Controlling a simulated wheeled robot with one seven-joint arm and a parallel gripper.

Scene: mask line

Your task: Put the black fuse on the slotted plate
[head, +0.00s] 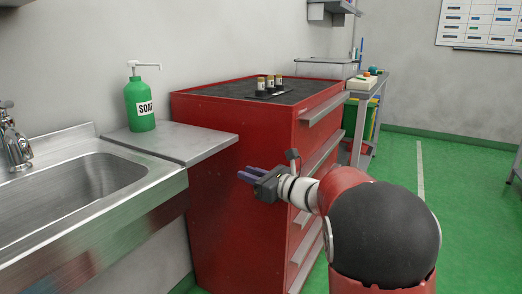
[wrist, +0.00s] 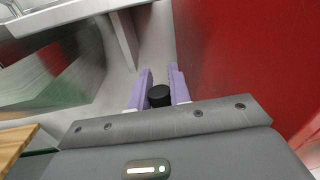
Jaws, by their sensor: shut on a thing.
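My gripper (head: 243,177) is in front of the red cabinet's side, below the level of its top and pointing left toward the sink. In the wrist view its purple fingers (wrist: 160,88) are shut on a black fuse (wrist: 160,95), of which a dark round end shows between them. In the head view I cannot make out the fuse at the fingers. The dark slotted plate (head: 262,96) lies on the cabinet's top, above and beyond my gripper. Several small cylinders (head: 270,82) with dark and pale bands stand on it; its slots are too small to tell.
The red tool cabinet (head: 235,195) has a dark top and protruding drawer handles (head: 322,110). A steel sink (head: 75,190) and a green soap bottle (head: 140,104) are at left. A bench (head: 368,95) with small items stands behind. Green floor (head: 460,210) is open at right.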

